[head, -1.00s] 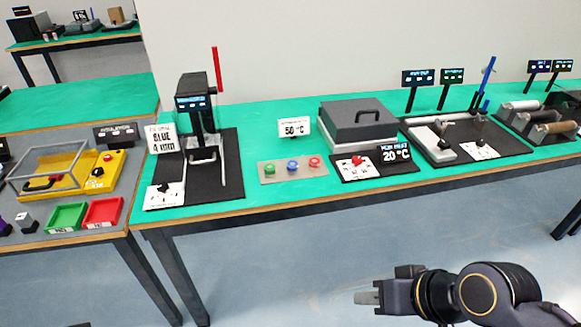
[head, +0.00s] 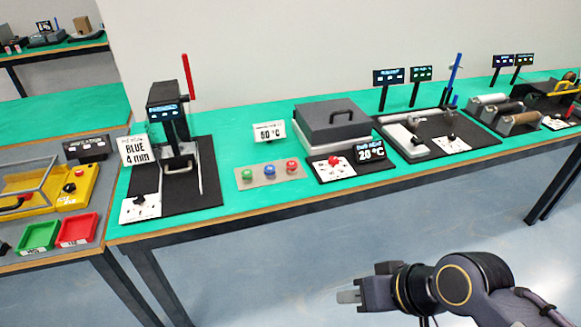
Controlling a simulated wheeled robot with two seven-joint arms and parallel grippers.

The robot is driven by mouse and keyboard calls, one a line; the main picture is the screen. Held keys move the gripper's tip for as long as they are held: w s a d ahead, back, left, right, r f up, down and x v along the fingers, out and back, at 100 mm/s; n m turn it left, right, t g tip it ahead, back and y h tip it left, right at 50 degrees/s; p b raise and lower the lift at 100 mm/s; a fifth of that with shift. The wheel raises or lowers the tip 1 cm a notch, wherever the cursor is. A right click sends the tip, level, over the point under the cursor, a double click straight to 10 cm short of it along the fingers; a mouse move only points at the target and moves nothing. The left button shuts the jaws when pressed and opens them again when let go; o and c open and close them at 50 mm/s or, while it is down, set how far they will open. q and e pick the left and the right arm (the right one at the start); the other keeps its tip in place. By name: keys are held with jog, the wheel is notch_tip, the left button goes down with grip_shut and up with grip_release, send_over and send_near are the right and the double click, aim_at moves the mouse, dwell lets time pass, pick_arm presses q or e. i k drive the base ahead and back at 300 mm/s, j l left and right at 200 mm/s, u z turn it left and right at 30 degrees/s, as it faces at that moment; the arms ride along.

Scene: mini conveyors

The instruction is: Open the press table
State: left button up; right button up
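A press-like station with a dark upright head (head: 165,100) and a raised red lever (head: 188,78) stands on a black base plate (head: 208,185) at the left of the green table (head: 225,212). A sign beside it reads "BLUE 4 mm" (head: 134,150). I cannot tell for sure that this is the press table. My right gripper (head: 348,297) is low in the head view, over the floor in front of the table and apart from everything. It holds nothing visible, and its finger gap is not clear. My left gripper is not in view.
Right of the press are a plate with three coloured buttons (head: 270,174), a grey lidded box (head: 332,128), a blue-lever station (head: 455,78) and rollers (head: 490,99). A yellow station (head: 80,190) and red tray (head: 77,229) sit left. Floor in front is clear.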

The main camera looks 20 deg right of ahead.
aim_at(171, 165)
jog(key=i+j, duration=0.3)
jog(key=i, duration=0.25)
jog(key=i+j, duration=0.3)
jog(key=i, duration=0.2)
